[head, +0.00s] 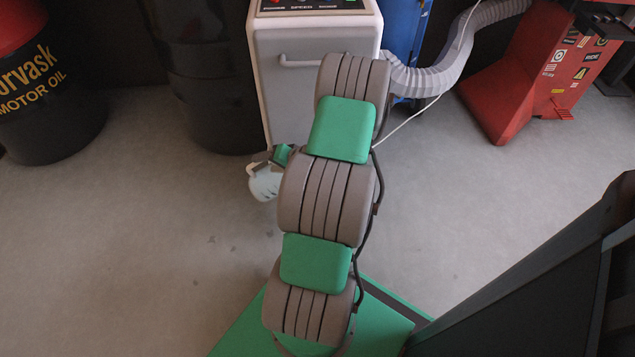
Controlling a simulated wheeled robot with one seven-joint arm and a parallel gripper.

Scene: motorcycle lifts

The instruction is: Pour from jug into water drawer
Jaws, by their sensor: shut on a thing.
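A small pale blue-white jug (264,186) hangs low in the middle of the head view, left of my arm. My gripper (266,164) is shut on the jug near its top; my arm hides part of the gripper. The jug looks tilted, but its mouth and contents cannot be made out. A white cabinet (270,90) with a control panel stands just behind, with a handle (298,62) on its front face. This front may be the water drawer; no open compartment shows, and my arm covers its right and lower part. The jug appears in front of the cabinet's lower left corner.
Black barrels (205,100) stand left of the cabinet, and a Motor Oil drum (50,100) is at far left. A grey ribbed hose (440,72) and thin white cable run right of the cabinet. A red machine (545,70) stands at upper right. The floor at left is clear.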

